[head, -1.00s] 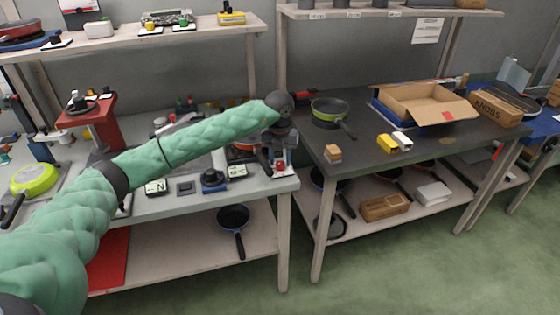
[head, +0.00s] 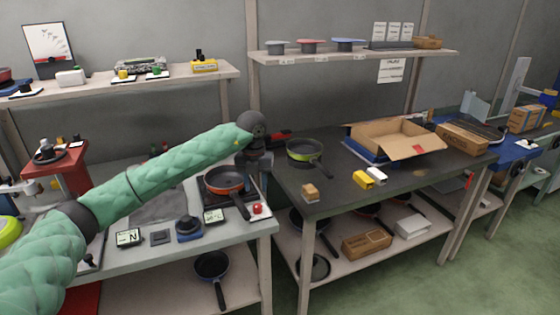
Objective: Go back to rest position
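My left arm comes in from the left, reaching over the grey workbench (head: 150,258). My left gripper (head: 262,172) is at the end of the arm, dark and pointing down near the bench's right end, just right of an orange-rimmed pan (head: 226,181). Its fingers are too small and dark to tell whether they are open or shut. I see nothing clearly held in it. My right gripper is not in view.
A dark table (head: 400,179) to the right holds a green-rimmed pan (head: 304,152), an open cardboard box (head: 398,152) and small yellow and white blocks. Shelves stand above and below both tables. Green floor (head: 510,255) is clear at the right.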

